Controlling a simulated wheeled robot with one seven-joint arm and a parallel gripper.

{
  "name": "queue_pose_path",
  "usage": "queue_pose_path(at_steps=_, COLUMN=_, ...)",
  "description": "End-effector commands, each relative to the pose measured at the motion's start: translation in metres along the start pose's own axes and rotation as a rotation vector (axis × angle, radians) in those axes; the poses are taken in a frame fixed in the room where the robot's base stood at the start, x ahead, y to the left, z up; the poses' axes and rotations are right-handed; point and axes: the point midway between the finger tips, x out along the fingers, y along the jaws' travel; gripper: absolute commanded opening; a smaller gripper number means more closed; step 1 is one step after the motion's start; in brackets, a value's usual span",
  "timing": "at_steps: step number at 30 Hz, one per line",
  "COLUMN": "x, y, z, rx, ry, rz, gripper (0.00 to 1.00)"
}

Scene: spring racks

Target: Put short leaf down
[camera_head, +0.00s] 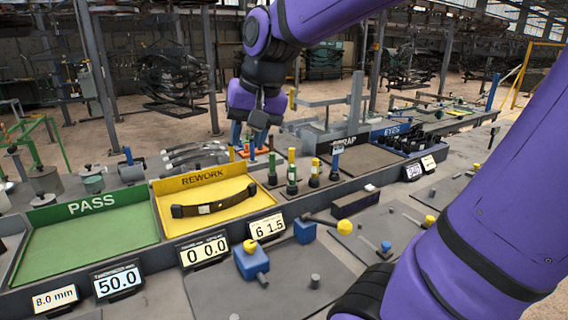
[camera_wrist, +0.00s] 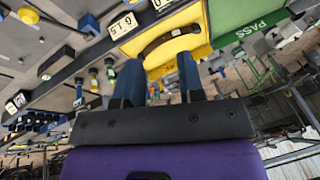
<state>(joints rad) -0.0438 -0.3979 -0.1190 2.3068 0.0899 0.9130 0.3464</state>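A dark, curved leaf (camera_head: 235,202) with a pale label lies in the yellow REWORK tray (camera_head: 172,220) and touches nothing of mine. In the wrist view the leaf (camera_wrist: 168,41) lies beyond my fingertips, inside the yellow tray (camera_wrist: 135,48). My gripper (camera_head: 249,138) hangs behind the REWORK tray in the head view, partly hidden by my own wrist. In the wrist view my gripper (camera_wrist: 160,68) has its two blue fingers apart, with nothing between them.
The green PASS tray (camera_head: 85,240) is empty, left of REWORK. Several coloured-top posts (camera_head: 292,172) stand to the right. Display boxes (camera_head: 203,250) line the front edge. A small dark block (camera_head: 355,204) and blue-and-yellow fixtures (camera_head: 251,262) sit on the near bench. More leaves (camera_head: 195,155) lie behind REWORK.

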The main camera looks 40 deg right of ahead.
Motion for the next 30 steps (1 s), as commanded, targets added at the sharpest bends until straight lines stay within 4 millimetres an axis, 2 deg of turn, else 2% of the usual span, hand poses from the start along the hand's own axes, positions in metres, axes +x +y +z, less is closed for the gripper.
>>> queue_pose_path(at_steps=1, x=-0.007, y=0.004, z=0.014, rx=-0.05, ry=0.02, rz=-0.003, gripper=0.36)
queue_pose_path(at_steps=6, x=-0.019, y=0.016, z=0.057, rx=-0.232, ry=0.076, rz=0.009, gripper=0.36)
queue_pose_path(at_steps=13, x=-0.023, y=0.03, z=0.1, rx=-0.42, ry=0.136, rz=0.041, gripper=0.36)
queue_pose_path(at_steps=18, x=-0.023, y=0.035, z=0.112, rx=-0.478, ry=0.152, rz=0.057, gripper=0.36)
queue_pose_path(at_steps=30, x=-0.023, y=0.036, z=0.113, rx=-0.483, ry=0.154, rz=0.058, gripper=0.36)
